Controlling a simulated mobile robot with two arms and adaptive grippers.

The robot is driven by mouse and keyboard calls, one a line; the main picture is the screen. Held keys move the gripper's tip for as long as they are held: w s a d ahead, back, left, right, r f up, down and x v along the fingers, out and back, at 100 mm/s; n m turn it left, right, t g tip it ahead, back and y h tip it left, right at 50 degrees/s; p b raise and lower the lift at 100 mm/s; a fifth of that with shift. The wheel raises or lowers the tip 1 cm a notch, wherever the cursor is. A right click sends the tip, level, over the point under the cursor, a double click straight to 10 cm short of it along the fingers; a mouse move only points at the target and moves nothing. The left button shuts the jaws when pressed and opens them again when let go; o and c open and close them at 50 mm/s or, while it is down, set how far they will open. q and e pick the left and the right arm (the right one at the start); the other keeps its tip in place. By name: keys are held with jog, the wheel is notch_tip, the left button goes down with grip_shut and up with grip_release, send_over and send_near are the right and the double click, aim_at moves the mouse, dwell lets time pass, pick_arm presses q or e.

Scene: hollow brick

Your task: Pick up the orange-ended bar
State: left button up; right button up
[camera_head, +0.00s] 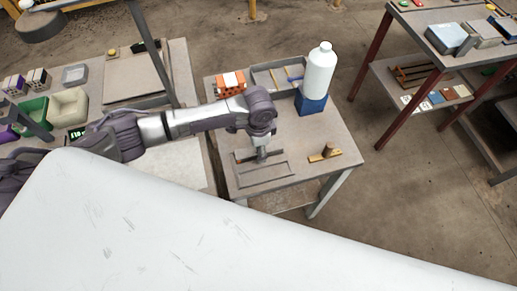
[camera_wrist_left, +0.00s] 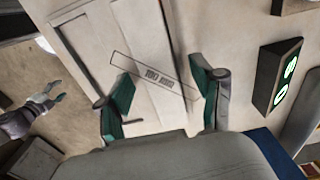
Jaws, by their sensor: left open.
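I cannot clearly make out an orange-ended bar in either view. An orange block with dark holes and a white patch (camera_head: 230,83) stands at the back left of the small table (camera_head: 338,132) in the head view. My left gripper (camera_head: 262,157) is over that table, beside a grey rectangular outline (camera_head: 264,177). In the left wrist view, my left gripper (camera_wrist_left: 162,95) has its teal-padded fingers spread, with nothing between them. A pale surface with a lettered label lies beyond. A small grey shape with teal tips (camera_wrist_left: 42,108), possibly my right gripper, shows at the left.
A grey tray (camera_head: 262,80) with blue-marked items lies behind the gripper. A white bottle (camera_head: 320,68) stands at a blue block (camera_head: 310,103). A wooden piece with a brown cylinder (camera_head: 326,152) is on the right. A dark block with green marks (camera_wrist_left: 276,76) shows in the wrist view.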

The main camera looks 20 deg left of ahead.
pick_arm(q)
jog(key=shift+f, duration=0.1)
grip_shut()
dwell(0.3)
jog(key=shift+w, duration=0.1)
